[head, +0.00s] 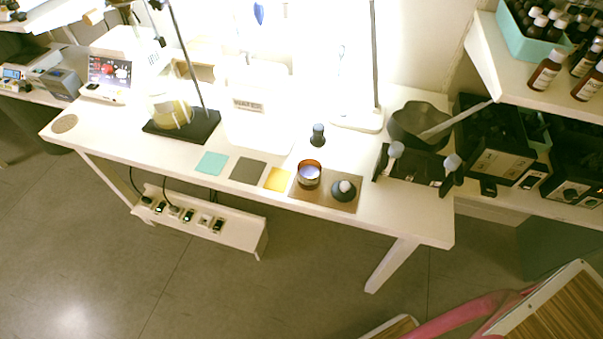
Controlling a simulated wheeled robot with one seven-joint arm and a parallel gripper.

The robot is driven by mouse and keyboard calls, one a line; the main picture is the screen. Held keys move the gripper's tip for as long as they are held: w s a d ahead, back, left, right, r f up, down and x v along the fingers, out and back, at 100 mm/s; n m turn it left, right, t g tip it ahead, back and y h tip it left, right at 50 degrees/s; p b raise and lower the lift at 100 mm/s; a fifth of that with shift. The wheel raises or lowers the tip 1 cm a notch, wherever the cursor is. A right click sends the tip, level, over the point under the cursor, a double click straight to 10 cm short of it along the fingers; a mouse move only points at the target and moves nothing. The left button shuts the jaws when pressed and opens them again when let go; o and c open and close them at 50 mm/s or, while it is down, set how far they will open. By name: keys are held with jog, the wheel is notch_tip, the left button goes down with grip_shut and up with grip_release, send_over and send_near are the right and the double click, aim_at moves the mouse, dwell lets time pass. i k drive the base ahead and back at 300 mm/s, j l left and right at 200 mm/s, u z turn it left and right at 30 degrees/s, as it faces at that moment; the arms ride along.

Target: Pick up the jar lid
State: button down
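The jar lid (344,191) looks like the dark round piece with a pale knob on top. It lies on a brown mat (327,203) near the front edge of the white table. An open amber glass jar (309,174) stands just left of it on the same mat. The jar looks pale inside. My gripper is not in view, and nothing is seen touching the lid.
A small dark bottle (318,135) stands behind the jar. Teal (212,163), dark grey (248,170) and yellow (277,179) squares lie to the left. A black rack (413,169) and dark bowl (419,124) stand to the right. The table's (400,218) front right corner is clear.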

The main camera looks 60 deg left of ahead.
aim_at(342, 191)
jog(key=j+u, duration=0.1)
jog(key=u, duration=2.5)
jog(key=z, duration=0.3)
